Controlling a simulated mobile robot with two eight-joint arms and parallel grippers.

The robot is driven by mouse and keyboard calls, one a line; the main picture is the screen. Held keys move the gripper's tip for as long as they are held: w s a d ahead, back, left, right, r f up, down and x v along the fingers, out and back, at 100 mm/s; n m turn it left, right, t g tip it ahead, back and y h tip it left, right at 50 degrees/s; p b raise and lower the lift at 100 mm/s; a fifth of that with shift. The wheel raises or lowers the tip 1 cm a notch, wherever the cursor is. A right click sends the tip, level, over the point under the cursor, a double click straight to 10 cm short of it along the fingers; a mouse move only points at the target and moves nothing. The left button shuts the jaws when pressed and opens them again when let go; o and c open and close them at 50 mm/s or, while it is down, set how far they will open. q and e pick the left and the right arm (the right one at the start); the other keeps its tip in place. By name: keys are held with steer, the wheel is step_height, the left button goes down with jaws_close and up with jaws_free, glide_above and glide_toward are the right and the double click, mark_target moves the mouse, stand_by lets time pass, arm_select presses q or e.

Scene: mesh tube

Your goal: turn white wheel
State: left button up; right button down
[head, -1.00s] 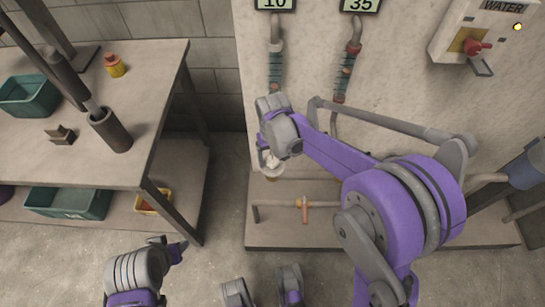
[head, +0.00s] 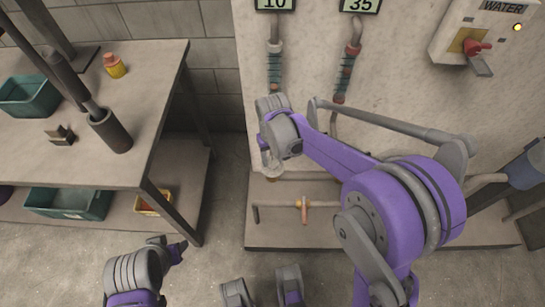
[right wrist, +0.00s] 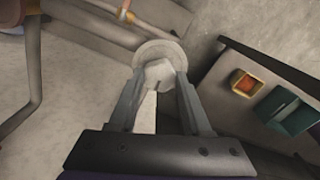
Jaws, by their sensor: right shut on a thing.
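The white wheel (right wrist: 160,56) is a round, pale disc with a blocky hub at the top centre of the right wrist view. My right gripper (right wrist: 158,85) is shut on it, with one finger on each side of the hub. In the head view my right gripper (head: 270,162) points down in front of the panel's left side, and my own wrist hides most of the wheel there. My left gripper (head: 178,250) is low at the left, over the floor and away from the wheel; its fingers are too small to judge.
The upright panel (head: 300,70) carries two hoses under displays reading 10 and 35, and a WATER switch box (head: 478,38). A pipe with an orange-handled valve (head: 304,208) runs low. A workbench (head: 165,75) with bins stands left. Floor between bench and panel is clear.

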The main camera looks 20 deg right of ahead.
mark_target(273, 161)
steer(key=n, duration=0.5)
steer(key=shift+n, duration=0.4)
steer(key=n, duration=0.5)
steer(key=shift+n, duration=0.3)
steer(key=shift+c, duration=1.8)
jaws_free()
step_height(273, 161, up, 11)
steer(key=p, duration=0.1)
steer(key=shift+p, duration=0.3)
steer(key=shift+f, duration=0.1)
